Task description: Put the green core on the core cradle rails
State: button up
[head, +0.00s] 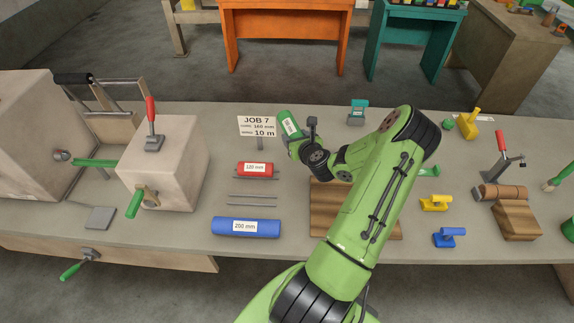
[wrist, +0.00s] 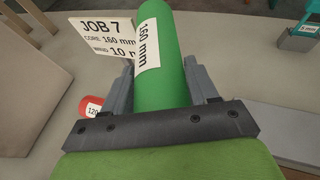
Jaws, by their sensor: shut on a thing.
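The green core (head: 288,122), with a white 160 mm label, is held in my gripper (head: 293,139) above the table, tilted, just right of the job sign. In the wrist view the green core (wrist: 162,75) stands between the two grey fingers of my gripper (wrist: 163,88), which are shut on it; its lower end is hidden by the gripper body. The core cradle rails (head: 252,199) are thin grey bars to the lower left of my gripper. The middle pair is bare, between the red core (head: 255,169) and the blue core (head: 246,227).
The JOB 7 sign (head: 257,127) stands close to the left of the held core and reads core 160 mm. A beige block machine (head: 163,165) with a red lever is left of the rails. A wooden board (head: 325,215) lies partly under my arm.

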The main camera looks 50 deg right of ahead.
aim_at(294, 170)
notch_tip(294, 170, down, 13)
jog(key=b, duration=0.3)
jog(key=shift+w+f, duration=0.1)
jog(key=shift+f, duration=0.15)
jog(key=o, duration=1.1)
